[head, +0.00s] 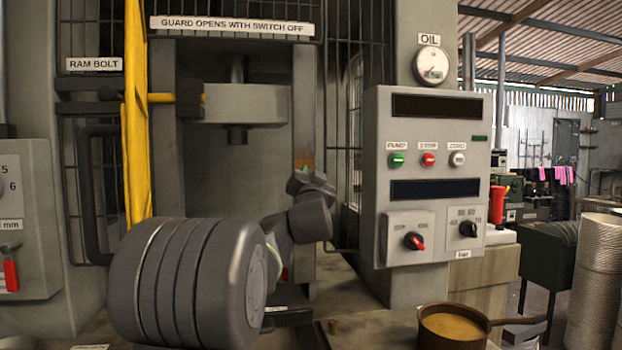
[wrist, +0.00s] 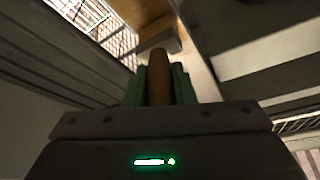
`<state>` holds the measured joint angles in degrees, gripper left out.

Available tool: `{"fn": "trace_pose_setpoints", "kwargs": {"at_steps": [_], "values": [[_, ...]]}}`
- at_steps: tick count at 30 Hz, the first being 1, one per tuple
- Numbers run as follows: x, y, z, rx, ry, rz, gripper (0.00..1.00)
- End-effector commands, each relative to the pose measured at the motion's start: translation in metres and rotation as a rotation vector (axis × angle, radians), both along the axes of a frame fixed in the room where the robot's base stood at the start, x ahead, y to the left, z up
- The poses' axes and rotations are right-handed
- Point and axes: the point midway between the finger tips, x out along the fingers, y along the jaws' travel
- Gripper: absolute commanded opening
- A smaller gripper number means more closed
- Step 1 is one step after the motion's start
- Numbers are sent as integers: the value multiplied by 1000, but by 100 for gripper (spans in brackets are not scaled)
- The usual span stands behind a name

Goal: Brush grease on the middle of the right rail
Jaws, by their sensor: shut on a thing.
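The right rail (head: 305,90) is the grey upright on the right of the press opening. My gripper (wrist: 158,84) has green fingers shut on the brown handle of the brush (wrist: 159,66), which points away from the wrist camera. In the head view my wrist is in front of the lower middle of this rail, and a small orange-brown patch shows just above it. The brush tip is not clear in either view, so I cannot tell whether it touches the rail. A pot of amber grease (head: 454,327) stands at the lower right.
The ram block (head: 243,104) hangs between the rails. A yellow guard strip (head: 135,120) stands on the left. The control panel (head: 433,180) is close on the right of my arm. The press opening below the ram looks empty.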

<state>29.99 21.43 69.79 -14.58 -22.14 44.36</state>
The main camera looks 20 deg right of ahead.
Motion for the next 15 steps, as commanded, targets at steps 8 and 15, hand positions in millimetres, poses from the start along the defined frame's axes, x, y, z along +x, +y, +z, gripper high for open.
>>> {"fn": "trace_pose_setpoints", "kwargs": {"at_steps": [8, 15], "values": [[0, 0, 12, 0, -1, 0, 0], [0, 0, 32, 1, -1, 0, 0]]}}
